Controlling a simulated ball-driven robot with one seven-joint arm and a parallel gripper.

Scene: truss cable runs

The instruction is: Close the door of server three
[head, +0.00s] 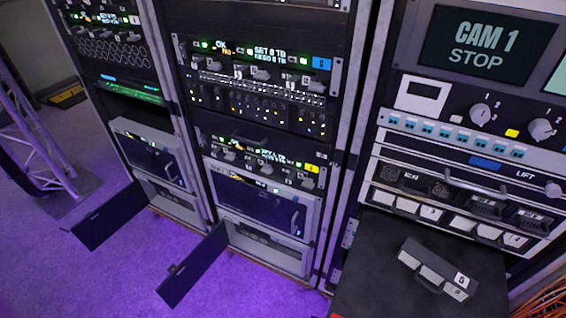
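Two dark door panels stand swung open into the aisle. The left door (110,216) reaches out from the bottom of the left rack. The other door (194,266) reaches out from the bottom of the middle rack. Each meets the rack near the left side of a low grey unit, the left unit (168,199) and the middle unit (264,247), whose fronts show uncovered. I cannot read any number that tells which is server three. My gripper is not in this view.
A black shelf (385,285) juts out at the lower right, with a dark module (436,270) lying on it. A control panel with a CAM 1 STOP screen (478,42) is above. A truss (35,140) stands at far left. Purple-lit floor (130,275) before the doors is clear.

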